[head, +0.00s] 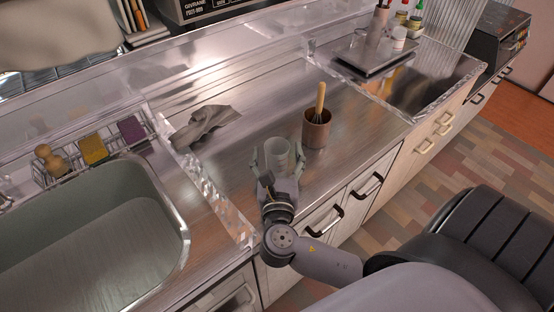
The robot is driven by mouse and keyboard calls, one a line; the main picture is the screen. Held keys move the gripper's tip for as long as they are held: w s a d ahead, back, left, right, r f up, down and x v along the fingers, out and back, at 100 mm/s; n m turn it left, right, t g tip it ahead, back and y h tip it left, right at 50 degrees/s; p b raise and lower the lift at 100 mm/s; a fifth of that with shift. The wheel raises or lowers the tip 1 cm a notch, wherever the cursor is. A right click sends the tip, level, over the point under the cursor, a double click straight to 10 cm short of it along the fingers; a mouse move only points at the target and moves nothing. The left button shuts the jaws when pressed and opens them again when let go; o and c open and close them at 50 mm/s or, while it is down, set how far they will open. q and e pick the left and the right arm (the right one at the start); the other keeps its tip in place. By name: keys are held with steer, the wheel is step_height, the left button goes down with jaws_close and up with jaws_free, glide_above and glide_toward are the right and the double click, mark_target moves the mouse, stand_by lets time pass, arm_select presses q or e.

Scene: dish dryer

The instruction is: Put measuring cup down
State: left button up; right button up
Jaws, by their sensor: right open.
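The measuring cup (277,152) is a pale, translucent cup standing upright on the steel counter. My right gripper (277,160) is open, with one finger on each side of the cup. Whether the fingers touch the cup is too small to tell. The lower part of the cup is partly hidden by the gripper. My left gripper is not in the view.
A brown pot (316,130) with a wooden-handled whisk stands just right of the cup. A grey cloth (207,121) lies at the back left. A sink (95,235) is at left, with a wire rack (113,144) behind it. The counter between cloth and pot is clear.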

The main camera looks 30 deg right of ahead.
steer(key=shift+c, duration=0.3)
steer(key=c, duration=1.3)
step_height(320, 180, up, 20)
steer(key=p, duration=0.5)
steer(key=a+f+n+t+y, duration=0.3)
steer(key=a+f+n+y, duration=0.3)
steer(key=a+f+y, duration=0.25)
steer(key=shift+n+y, duration=0.3)
steer(key=shift+y, duration=0.45)
steer(key=s+f, duration=0.1)
steer(key=s, duration=0.1)
steer(key=s+f, duration=0.1)
steer(key=s, duration=0.2)
steer(key=s+f, duration=0.1)
steer(key=s, duration=0.2)
steer(key=shift+a+f, duration=0.15)
steer(key=shift+a, duration=0.2)
